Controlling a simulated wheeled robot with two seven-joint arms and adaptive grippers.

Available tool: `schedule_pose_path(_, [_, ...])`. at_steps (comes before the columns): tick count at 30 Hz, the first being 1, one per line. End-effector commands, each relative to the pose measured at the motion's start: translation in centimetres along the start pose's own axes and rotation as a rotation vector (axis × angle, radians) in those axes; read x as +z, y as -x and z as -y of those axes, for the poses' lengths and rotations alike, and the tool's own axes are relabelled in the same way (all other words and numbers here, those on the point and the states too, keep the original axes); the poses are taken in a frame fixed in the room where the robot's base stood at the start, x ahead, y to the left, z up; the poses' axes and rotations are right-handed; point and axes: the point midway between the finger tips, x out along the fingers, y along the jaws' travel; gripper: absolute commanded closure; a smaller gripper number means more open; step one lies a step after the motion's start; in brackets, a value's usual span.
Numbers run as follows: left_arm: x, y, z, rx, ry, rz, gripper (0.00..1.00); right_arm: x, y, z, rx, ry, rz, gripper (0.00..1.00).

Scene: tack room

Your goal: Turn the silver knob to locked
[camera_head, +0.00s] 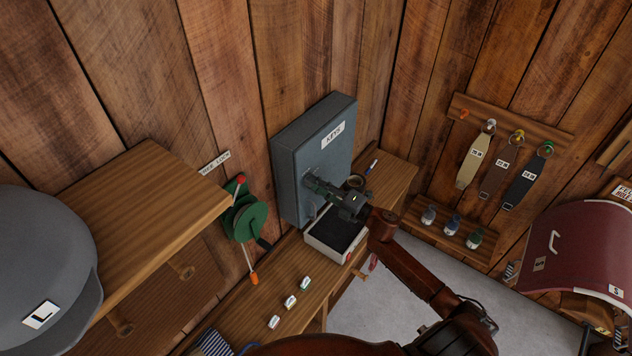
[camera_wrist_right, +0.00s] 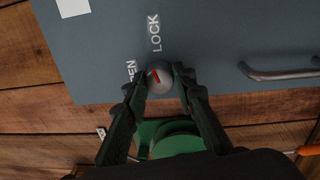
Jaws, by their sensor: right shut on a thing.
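The silver knob (camera_wrist_right: 160,84) is on the face of the grey key cabinet (camera_wrist_right: 225,35). In the right wrist view its red mark points up and slightly left, between the word LOCK and a partly covered word ending in "EN". My right gripper (camera_head: 312,184) is at the cabinet front. In the wrist view its two fingers (camera_wrist_right: 160,78) are closed on the left and right sides of the knob. In the head view the gripper hides the knob. My left gripper is not in view.
A bar handle (camera_wrist_right: 282,73) sits on the cabinet face beside the knob. A green lever device (camera_head: 245,220) is on the wall left of the cabinet. A shallow tray (camera_head: 318,249) lies below the gripper. A grey helmet (camera_head: 45,255) is at the far left.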

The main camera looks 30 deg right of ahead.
Motion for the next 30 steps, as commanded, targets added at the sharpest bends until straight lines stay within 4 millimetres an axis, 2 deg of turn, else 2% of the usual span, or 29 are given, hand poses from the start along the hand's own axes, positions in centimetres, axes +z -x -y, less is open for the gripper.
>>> schedule_pose_path(12, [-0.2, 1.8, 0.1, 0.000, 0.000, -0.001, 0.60, 0.0, 0.0, 0.0, 0.002, -0.248, 0.018, 1.00])
schedule_pose_path(30, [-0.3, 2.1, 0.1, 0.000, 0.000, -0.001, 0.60, -0.1, 0.0, 0.1, 0.003, -0.309, 0.021, 1.00])
